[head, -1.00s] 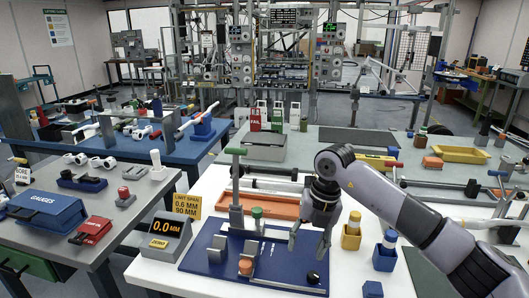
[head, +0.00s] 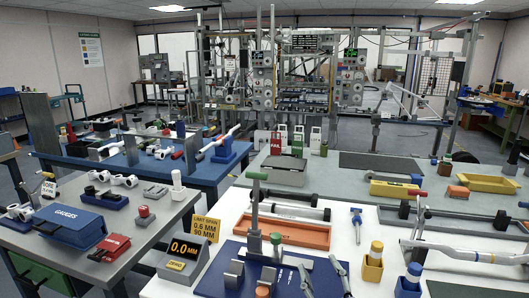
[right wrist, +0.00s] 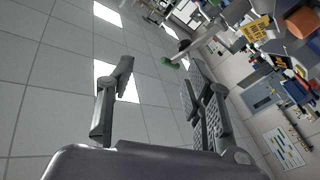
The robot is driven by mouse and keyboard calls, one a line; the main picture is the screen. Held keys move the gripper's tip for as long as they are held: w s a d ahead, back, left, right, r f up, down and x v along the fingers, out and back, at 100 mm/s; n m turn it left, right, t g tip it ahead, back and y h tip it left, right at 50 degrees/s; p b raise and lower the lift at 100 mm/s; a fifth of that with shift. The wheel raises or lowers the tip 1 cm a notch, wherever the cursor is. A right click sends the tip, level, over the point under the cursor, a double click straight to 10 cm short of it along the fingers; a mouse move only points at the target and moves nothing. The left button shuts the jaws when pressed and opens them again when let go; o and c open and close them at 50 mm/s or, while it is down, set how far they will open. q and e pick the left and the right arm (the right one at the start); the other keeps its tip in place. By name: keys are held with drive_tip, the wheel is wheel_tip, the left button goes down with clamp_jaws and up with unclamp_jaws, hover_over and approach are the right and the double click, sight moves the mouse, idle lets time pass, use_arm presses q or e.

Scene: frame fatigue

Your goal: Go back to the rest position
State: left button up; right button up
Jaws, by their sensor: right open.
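My right gripper (head: 318,264) shows at the bottom of the head view, in front of the blue fixture board (head: 215,283). Its two grey fingers point up and are spread apart. In the right wrist view the fingers of the right gripper (right wrist: 161,64) are wide apart with nothing between them. Pale ceiling tiles (right wrist: 60,70) and bright lights fill much of that view, and the room appears tilted at its right. My left gripper is in neither view.
A display reading 0.0 MM (head: 184,249) and a yellow limit sign (head: 205,228) stand by the board. An orange tray (head: 290,232), yellow and blue holders (head: 372,268) and a white tubular frame (head: 465,254) occupy the white table. A blue GAUGES box (head: 66,228) lies left.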

drive_tip(key=s+d+f+m+g+h, duration=0.2)
drive_tip(key=s+d+f+g, duration=0.25)
drive_tip(key=f, duration=0.35)
drive_tip(key=s+d+f+m+g+h, duration=0.2)
drive_tip(key=s+d+f+m+g, duration=0.1)
drive_tip(key=s+f, duration=0.35)
drive_tip(key=s+d+f+g+y, duration=0.1)
drive_tip(key=s+f+g, duration=0.35)
drive_tip(key=s, duration=0.45)
drive_tip(key=s+f+g, duration=0.4)
drive_tip(key=s+f, duration=0.1)
drive_tip(key=s, duration=0.4)
wheel_tip(320, 180, down, 27)
drive_tip(key=s, duration=0.2)
drive_tip(key=s+d+f+g+p, duration=0.1)
drive_tip(key=s+d+f+g, duration=0.1)
drive_tip(key=s+f, duration=1.2)
drive_tip(key=shift+s+d, duration=0.45)
drive_tip(key=shift+s, duration=0.6)
